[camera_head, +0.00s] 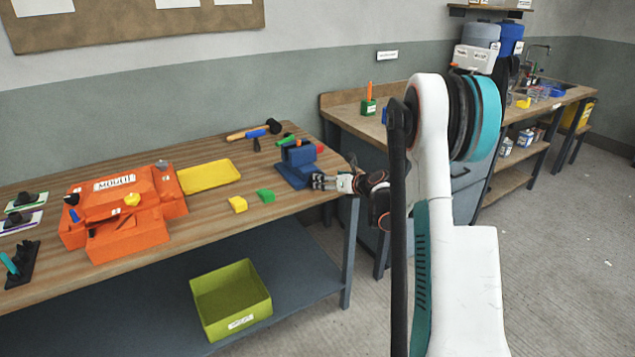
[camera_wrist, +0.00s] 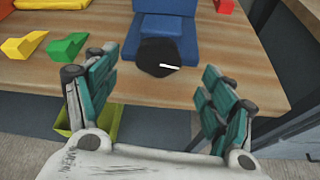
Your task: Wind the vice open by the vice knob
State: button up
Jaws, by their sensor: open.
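The blue vice (camera_head: 293,172) sits at the right end of the wooden workbench. In the wrist view the vice (camera_wrist: 166,28) is at the top middle, with its black round vice knob (camera_wrist: 158,56) facing me. A short white mark shows on the knob. My gripper (camera_wrist: 158,72) is open, one finger to the left and one to the right of the knob, with a gap on both sides. I see nothing held. In the head view my gripper (camera_head: 322,182) is at the vice's right side and hides the knob.
Yellow (camera_head: 237,204) and green (camera_head: 265,196) wedges lie left of the vice. A yellow tray (camera_head: 209,176), an orange mould (camera_head: 125,212) and a black-headed mallet (camera_head: 262,129) are also on the bench. A green bin (camera_head: 230,297) stands on the lower shelf.

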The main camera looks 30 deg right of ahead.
jog(key=b+x, duration=0.2)
jog(key=x, duration=0.6)
jog(key=c, duration=1.1)
jog(key=shift+a, duration=0.1)
